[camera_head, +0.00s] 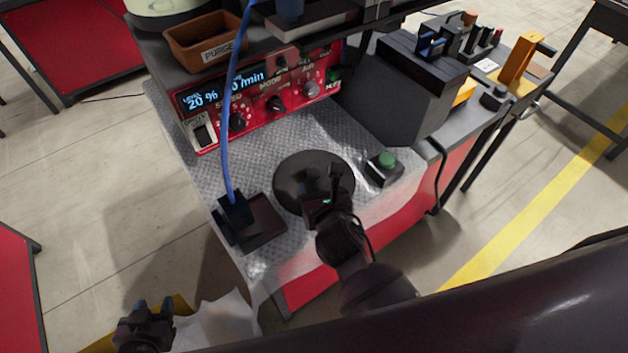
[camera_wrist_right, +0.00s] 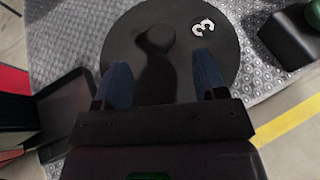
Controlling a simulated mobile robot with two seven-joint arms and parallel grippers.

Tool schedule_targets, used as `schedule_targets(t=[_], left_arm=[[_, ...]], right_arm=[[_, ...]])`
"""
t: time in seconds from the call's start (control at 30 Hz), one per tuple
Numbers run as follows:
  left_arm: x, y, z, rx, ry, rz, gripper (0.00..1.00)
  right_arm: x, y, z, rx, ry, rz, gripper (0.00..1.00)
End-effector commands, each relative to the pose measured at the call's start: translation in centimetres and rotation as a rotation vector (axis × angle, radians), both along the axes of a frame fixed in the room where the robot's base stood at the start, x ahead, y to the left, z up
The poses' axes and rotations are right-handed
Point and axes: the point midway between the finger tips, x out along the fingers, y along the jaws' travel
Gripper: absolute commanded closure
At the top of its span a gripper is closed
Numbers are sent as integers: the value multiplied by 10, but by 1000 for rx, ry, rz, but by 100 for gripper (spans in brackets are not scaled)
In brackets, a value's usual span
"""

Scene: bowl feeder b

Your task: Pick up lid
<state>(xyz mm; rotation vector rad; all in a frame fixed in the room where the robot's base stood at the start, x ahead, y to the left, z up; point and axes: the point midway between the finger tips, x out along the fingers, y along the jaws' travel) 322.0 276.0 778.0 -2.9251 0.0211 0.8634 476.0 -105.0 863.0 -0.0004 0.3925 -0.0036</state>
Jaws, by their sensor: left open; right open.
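The lid, a round black disc (camera_head: 290,172) with a knob, lies on the grey textured bench top. In the right wrist view the lid (camera_wrist_right: 125,40) shows a white mark like a 3 near its rim. My right gripper (camera_head: 325,190) is over the lid's near right part, open and empty. In the right wrist view its two blue fingers (camera_wrist_right: 163,78) are spread, and the knob (camera_wrist_right: 158,42) shows ahead between them. I cannot tell the gap between fingers and lid. My left gripper (camera_head: 146,326) is open at the lower left, away from the bench.
A button box with a green button (camera_head: 386,160) stands right of the lid. A dark block (camera_head: 262,222) with a blue cable (camera_head: 229,140) is to its left. A red control panel (camera_head: 258,97) and PURGE bin (camera_head: 207,42) stand behind. Bare bench lies between panel and lid.

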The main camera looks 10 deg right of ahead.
Motion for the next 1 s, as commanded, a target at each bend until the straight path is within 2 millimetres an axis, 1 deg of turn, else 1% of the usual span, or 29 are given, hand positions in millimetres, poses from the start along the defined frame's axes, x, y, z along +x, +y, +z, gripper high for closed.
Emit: schedule_targets(t=[0.13,0.3,0.43,0.53,0.77,1.0], left_arm=[[1,0,-1,0,-1,0,54],[-1,0,-8,0,5,0,54],[-3,0,-12,1,9,-1,54],[-4,0,-13,0,13,0,54],[-9,1,-16,1,23,3,54],[-9,1,-16,1,23,3,54]], right_arm=[[9,-1,-5,2,1,-1,35],[30,-1,-16,4,2,-2,35],[43,-2,-21,1,1,1,35],[47,-2,-23,2,2,0,35],[48,-2,-22,2,1,0,35],[48,-2,-22,1,1,1,71]])
